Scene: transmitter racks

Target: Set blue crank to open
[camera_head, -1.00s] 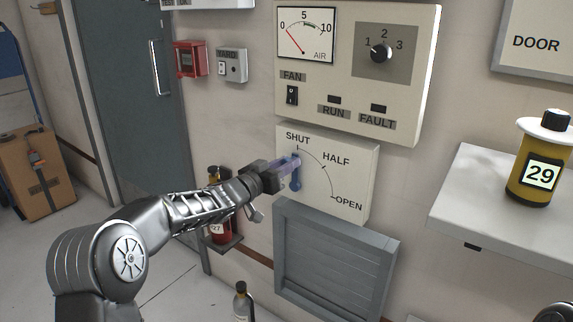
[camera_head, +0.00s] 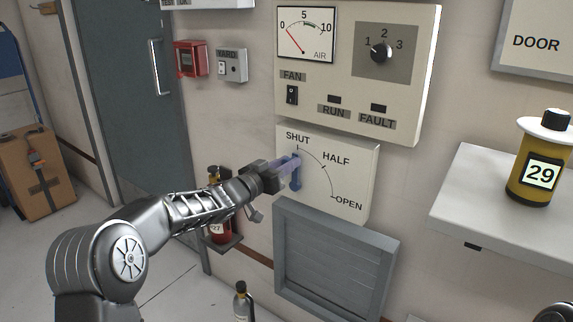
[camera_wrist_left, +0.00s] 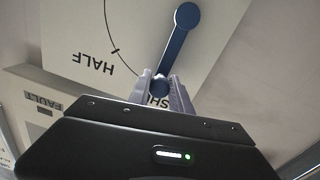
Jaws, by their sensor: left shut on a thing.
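The blue crank (camera_head: 296,181) is on a cream dial plate marked SHUT, HALF and OPEN. Its handle end is up near the SHUT mark (camera_head: 298,137). The OPEN mark (camera_head: 348,203) is at the lower right of the arc. My left gripper (camera_head: 288,165) reaches in from the left and is shut on the crank's handle end. In the left wrist view, the crank (camera_wrist_left: 177,45) runs from its round hub down to the knob between the fingertips (camera_wrist_left: 161,88), with SHUT partly hidden behind the fingers. My right gripper is not seen.
Above the dial is a panel (camera_head: 425,75) with an AIR gauge, a rotary knob and a FAN switch. A grey louvre (camera_head: 281,245) sits below. A shelf (camera_head: 470,185) with a yellow bottle (camera_head: 530,160) juts out at right. A red bottle (camera_head: 217,228) stands below my left arm.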

